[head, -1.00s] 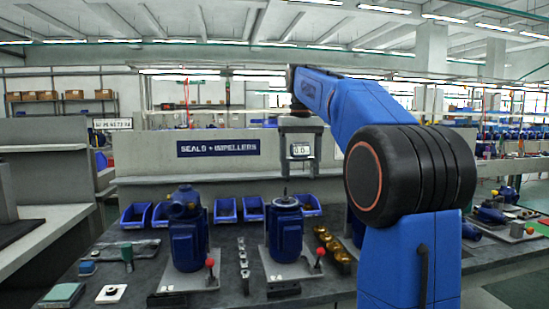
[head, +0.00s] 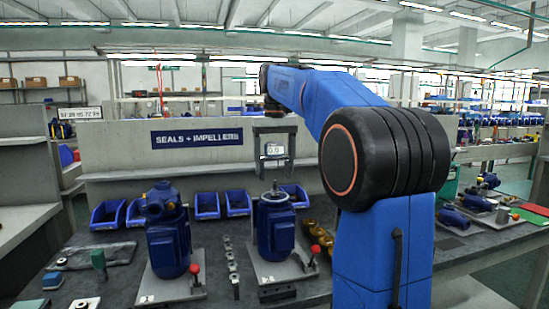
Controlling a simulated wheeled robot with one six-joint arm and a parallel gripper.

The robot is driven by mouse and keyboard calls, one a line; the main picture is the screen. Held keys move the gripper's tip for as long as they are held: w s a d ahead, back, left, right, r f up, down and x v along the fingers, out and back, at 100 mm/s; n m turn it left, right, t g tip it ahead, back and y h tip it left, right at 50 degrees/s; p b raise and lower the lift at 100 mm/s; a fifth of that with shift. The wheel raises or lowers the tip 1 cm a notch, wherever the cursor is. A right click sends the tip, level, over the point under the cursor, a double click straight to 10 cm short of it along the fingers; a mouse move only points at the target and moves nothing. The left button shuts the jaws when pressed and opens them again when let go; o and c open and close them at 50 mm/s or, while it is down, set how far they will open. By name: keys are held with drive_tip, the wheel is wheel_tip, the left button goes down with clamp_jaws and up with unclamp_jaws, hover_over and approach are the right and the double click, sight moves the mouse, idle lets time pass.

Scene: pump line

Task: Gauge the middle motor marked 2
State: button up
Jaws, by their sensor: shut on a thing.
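My gripper (head: 274,158) hangs down from my blue arm with a finger on each side of a small gauge with a lit display (head: 275,149). It is shut on the gauge. A thin probe points down from the gauge to the top of a dark blue motor (head: 276,230), which stands upright on a light plate. I cannot tell whether the probe tip touches the motor. Another blue motor (head: 167,240) with a rounded top stands to the left on its own plate. No number on the motors is legible.
Red-knobbed levers (head: 316,249) stand beside the motors. Small metal parts (head: 231,262) lie in a row between the plates. Blue bins (head: 207,205) line the back under the "Seals + Impellers" panel (head: 197,138). Brass parts (head: 322,236) sit right of the gauged motor.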

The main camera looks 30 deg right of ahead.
sight(275, 156)
drive_tip(key=shift+f, duration=2.75)
drive_tip(key=shift+s+f, duration=0.1)
drive_tip(key=shift+f, duration=0.05)
idle(0.4)
drive_tip(key=o, duration=1.4)
drive_tip(key=shift+o, duration=0.6)
drive_tip(key=shift+r, duration=4.5)
